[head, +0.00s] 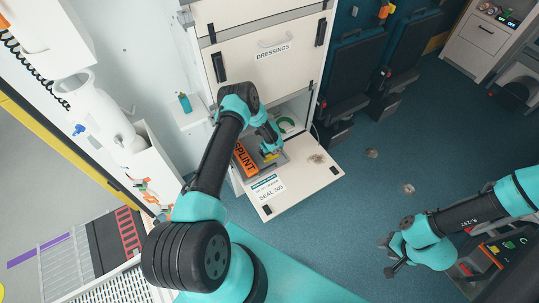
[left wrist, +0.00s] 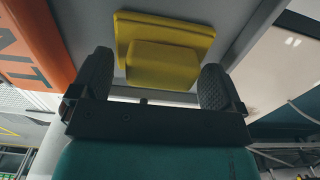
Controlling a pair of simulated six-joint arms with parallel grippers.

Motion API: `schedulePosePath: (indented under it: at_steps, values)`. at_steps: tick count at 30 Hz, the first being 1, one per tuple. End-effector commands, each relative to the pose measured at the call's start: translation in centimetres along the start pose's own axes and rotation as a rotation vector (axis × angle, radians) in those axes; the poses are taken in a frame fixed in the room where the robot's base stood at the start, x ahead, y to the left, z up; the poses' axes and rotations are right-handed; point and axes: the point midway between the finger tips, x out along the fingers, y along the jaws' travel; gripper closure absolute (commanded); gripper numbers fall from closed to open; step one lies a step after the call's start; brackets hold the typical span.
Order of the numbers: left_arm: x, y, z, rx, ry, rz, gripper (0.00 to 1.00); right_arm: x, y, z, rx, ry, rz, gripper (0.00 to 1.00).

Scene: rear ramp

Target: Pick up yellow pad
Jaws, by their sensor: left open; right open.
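The yellow pad (left wrist: 165,58) fills the top middle of the left wrist view, a flat plate with a thicker block on it. It also shows as a small yellow patch in the head view (head: 270,156), partly hidden by my left gripper (head: 268,146). My left gripper (left wrist: 156,82) is open, with one dark finger on each side of the pad's block. Whether the fingers touch it I cannot tell. My right gripper (head: 388,258) is open and empty, low at the right of the head view.
An orange SPLINT item (head: 244,159) lies beside the pad in the grey compartment of the cabinet, and shows at the left wrist view's left (left wrist: 38,45). The lowered flap (head: 300,190) lies in front. A closed DRESSINGS drawer (head: 272,52) is above. The blue floor at right is mostly clear.

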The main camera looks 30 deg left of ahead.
Motion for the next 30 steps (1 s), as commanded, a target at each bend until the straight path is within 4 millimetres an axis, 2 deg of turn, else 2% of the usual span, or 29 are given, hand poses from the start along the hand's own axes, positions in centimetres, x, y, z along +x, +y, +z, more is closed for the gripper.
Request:
schedulePosePath:
  at_steps: [3, 20, 30]
  values:
    - [-0.01, -0.01, 0.0, 0.0, 0.0, 0.0, 0.06, 0.0, 0.0, 0.0, 0.0, 0.0, 0.0, 0.57]
    - [-0.02, -0.01, 0.0, 0.0, 0.0, 0.0, 0.59, 0.0, 0.0, 0.0, 0.0, 0.0, 0.0, 0.57]
    - [-0.33, -0.03, 0.02, 0.0, 0.0, 0.0, 0.6, 0.0, 0.0, 0.0, 0.0, 0.0, 0.0, 0.57]
